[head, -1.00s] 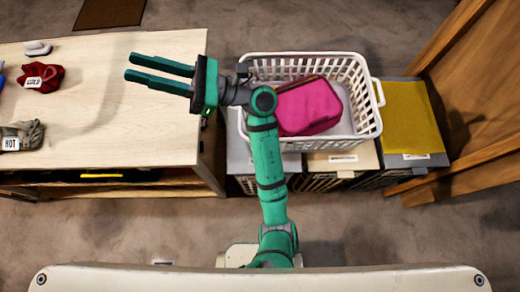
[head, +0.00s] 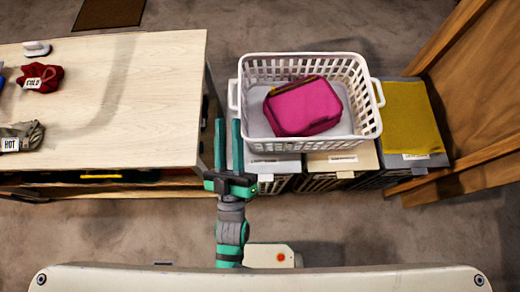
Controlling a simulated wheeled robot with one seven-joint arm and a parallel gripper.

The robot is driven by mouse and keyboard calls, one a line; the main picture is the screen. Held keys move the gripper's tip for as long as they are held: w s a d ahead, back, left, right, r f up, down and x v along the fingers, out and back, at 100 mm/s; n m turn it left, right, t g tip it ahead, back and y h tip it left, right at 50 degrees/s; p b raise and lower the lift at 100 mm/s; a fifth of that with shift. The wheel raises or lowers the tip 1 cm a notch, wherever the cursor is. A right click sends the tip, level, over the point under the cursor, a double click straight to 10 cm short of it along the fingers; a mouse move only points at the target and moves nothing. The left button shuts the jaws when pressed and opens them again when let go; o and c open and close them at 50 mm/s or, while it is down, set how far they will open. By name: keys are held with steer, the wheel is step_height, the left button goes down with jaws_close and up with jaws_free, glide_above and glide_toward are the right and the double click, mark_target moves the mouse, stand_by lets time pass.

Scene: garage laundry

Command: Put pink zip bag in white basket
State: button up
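The pink zip bag (head: 303,108) lies inside the white basket (head: 372,128), resting on its floor. The white basket stands on top of the row of hampers to the right of the table. My gripper (head: 228,122) is to the left of the basket, between it and the table's right edge, with its two green fingers pointing away from me. The fingers are apart with nothing between them. The gripper is clear of the bag.
A wooden table (head: 120,110) at left holds a red cloth (head: 43,77) tagged COLD and a greyish cloth (head: 22,135) tagged HOT. A yellow-topped hamper (head: 412,118) and a brown wooden panel (head: 480,90) are at right. Open carpet lies in front.

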steer(key=s+d+f+m+g, duration=0.3)
steer(key=s+f+g, duration=0.1)
steer(key=s+f, duration=0.4)
steer(key=s+d+f+m+g, duration=0.3)
steer(key=s+d+f+g, duration=0.1)
steer(key=s+f, duration=0.4)
steer(key=shift+d+g, duration=0.2)
steer(key=shift+g, duration=0.3)
